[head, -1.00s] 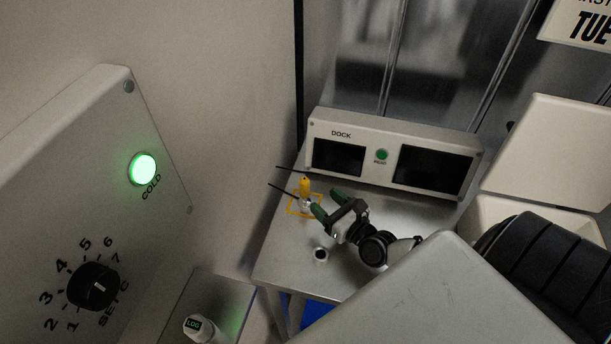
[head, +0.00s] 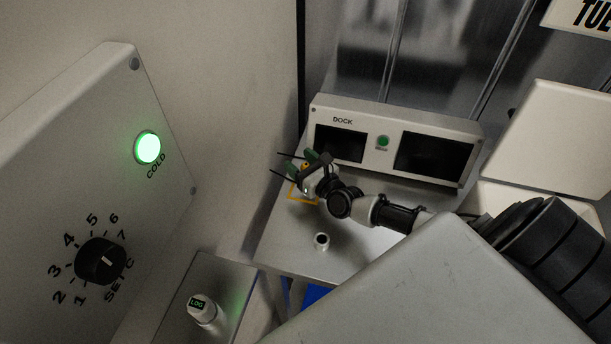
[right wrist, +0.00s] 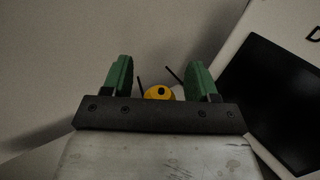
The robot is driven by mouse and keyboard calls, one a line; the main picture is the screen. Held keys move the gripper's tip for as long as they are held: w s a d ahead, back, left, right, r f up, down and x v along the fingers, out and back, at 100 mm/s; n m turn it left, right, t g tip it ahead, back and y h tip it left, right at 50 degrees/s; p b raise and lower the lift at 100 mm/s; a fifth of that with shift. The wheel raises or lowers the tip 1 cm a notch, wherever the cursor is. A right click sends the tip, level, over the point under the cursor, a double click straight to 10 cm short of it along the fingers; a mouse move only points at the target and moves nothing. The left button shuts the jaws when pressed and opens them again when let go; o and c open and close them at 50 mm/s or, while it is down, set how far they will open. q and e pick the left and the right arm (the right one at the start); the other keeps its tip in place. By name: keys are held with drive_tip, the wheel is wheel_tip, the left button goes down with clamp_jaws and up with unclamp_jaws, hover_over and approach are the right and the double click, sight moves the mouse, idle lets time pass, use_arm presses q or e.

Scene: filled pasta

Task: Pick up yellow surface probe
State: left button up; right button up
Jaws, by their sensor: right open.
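The yellow surface probe (head: 306,165) stands on the metal table beside the dock, mostly covered by my right gripper in the head view. In the right wrist view its round yellow top (right wrist: 159,92) with a dark spot shows between the two green fingers. My right gripper (head: 308,163) is open, with its fingers on either side of the probe. They look apart from it in the right wrist view (right wrist: 158,68); I cannot tell the exact height. My left gripper is not in view.
A yellow outlined square (head: 292,193) marks the table around the probe. The dock panel (head: 463,135) stands close behind. A small cylindrical holder (head: 321,241) is in front on the table. Two thin black rods stick out near the probe. A wall lies left.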

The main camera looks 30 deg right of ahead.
drive_tip(key=shift+s, duration=0.1)
drive_tip(key=c, duration=1)
drive_tip(key=shift+r, duration=0.15)
